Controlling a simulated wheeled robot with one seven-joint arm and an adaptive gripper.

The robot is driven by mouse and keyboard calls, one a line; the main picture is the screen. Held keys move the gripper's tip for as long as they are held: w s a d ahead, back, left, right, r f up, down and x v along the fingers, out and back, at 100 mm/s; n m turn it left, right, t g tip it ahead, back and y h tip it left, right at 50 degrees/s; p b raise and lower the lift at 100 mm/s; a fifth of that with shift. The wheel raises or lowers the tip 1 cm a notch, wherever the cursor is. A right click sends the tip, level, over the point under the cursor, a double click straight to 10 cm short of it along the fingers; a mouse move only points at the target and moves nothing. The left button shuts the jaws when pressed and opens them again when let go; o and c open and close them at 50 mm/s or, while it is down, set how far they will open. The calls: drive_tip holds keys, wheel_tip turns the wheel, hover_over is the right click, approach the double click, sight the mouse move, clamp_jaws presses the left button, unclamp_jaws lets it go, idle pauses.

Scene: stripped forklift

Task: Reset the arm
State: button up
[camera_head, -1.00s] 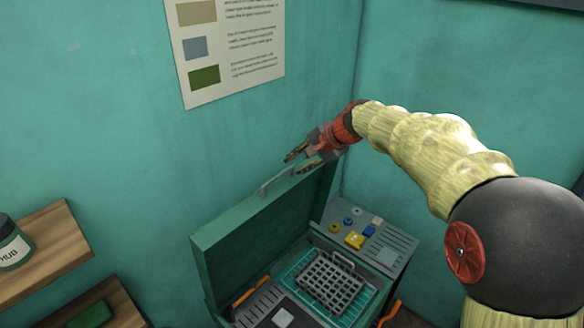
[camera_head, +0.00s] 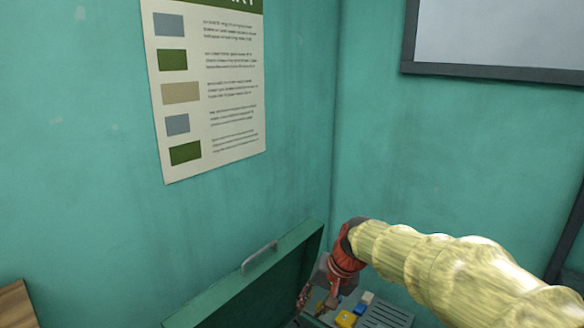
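My arm reaches in from the right in its pale yellow sleeve (camera_head: 440,265). It ends in my red and grey gripper (camera_head: 315,301), which points down. The fingers look apart with nothing seen between them, though they are small here. The gripper is to the right of the raised green lid (camera_head: 265,292) of a case, in front of a grey panel. I cannot tell whether it touches anything.
The lid's grey handle (camera_head: 259,257) sticks up at its top edge. A control panel (camera_head: 385,312) with yellow and blue buttons is beside the gripper. A wooden shelf (camera_head: 14,303) shows at lower left. A poster (camera_head: 208,95) and a framed board (camera_head: 500,40) are on the teal walls.

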drive_tip(key=s+d+f+n+t+h+b, duration=0.1)
drive_tip(key=s+d+f+b, duration=0.3)
drive_tip(key=s+f+b, duration=0.4)
drive_tip(key=s+d+f+t+h+b, duration=0.1)
drive_tip(key=s+d+f+b, duration=0.4)
drive_tip(key=s+f+b, duration=0.4)
drive_tip(key=s+d+f+n+h+b, duration=0.1)
drive_tip(key=s+d+f+b, duration=0.4)
drive_tip(key=s+f+b, duration=0.4)
drive_tip(key=b, duration=0.3)
drive_tip(key=shift+s+f+n+t+h+b, duration=0.15)
drive_tip(key=shift+f+n+t+h+b, duration=0.15)
drive_tip(key=shift+f+t+b, duration=0.1)
idle(2.3)
